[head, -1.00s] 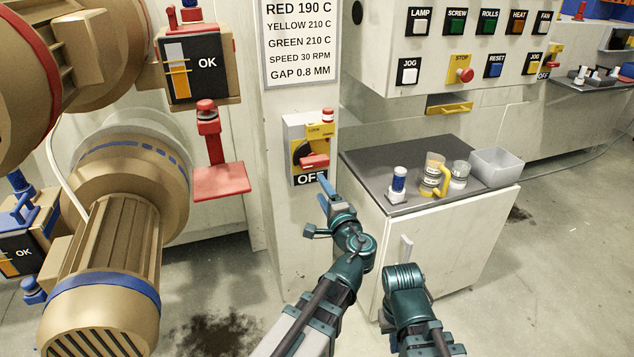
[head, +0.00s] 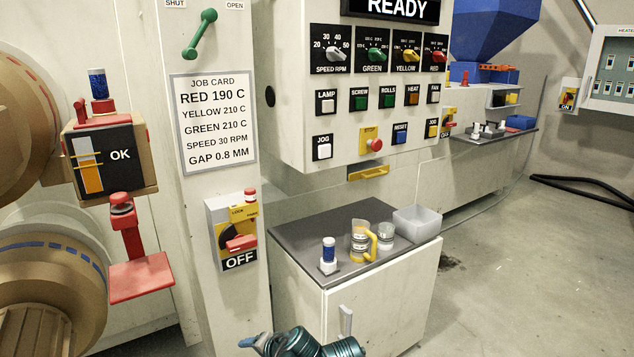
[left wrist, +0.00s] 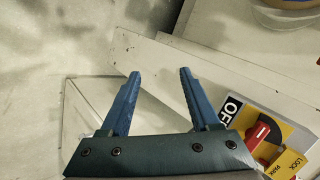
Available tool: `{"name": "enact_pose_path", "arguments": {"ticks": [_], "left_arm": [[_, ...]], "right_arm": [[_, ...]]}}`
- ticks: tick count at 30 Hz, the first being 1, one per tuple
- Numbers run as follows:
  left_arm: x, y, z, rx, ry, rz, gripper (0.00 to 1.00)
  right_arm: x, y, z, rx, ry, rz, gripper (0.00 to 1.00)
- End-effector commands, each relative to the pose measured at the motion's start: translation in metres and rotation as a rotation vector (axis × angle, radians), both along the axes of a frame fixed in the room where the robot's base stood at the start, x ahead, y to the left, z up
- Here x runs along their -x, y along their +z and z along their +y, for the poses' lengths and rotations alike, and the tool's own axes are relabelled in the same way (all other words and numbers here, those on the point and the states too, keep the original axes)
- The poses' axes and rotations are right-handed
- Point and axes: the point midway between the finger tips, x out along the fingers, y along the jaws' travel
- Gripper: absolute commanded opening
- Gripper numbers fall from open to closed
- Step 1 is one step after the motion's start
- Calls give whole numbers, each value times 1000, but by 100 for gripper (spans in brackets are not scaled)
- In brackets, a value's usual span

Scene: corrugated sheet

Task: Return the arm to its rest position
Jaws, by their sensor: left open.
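My left gripper (head: 250,341) shows only partly at the bottom edge of the head view, as a blue tip with a teal joint beside it. In the left wrist view the left gripper (left wrist: 158,73) is open, its two blue fingers apart with nothing between them. The yellow and red rotary switch (head: 234,237) on the pale post stands above and left of it in the head view, with an OFF label under it. The switch (left wrist: 262,133) also shows at the lower right of the left wrist view, apart from the fingers. My right gripper is out of view.
A red plate (head: 142,278) juts out at left. Open floor (head: 520,290) lies at right.

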Motion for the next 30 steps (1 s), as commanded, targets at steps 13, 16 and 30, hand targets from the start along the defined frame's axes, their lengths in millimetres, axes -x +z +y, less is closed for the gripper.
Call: {"name": "enact_pose_path", "arguments": {"ticks": [13,16,30], "left_arm": [[126,-70,-98,533,137,505,62],[130,-45,-102,552,139,526,62],[129,79,-102,552,138,522,62]], "right_arm": [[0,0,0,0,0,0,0],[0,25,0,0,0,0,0],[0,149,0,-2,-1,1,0]]}}
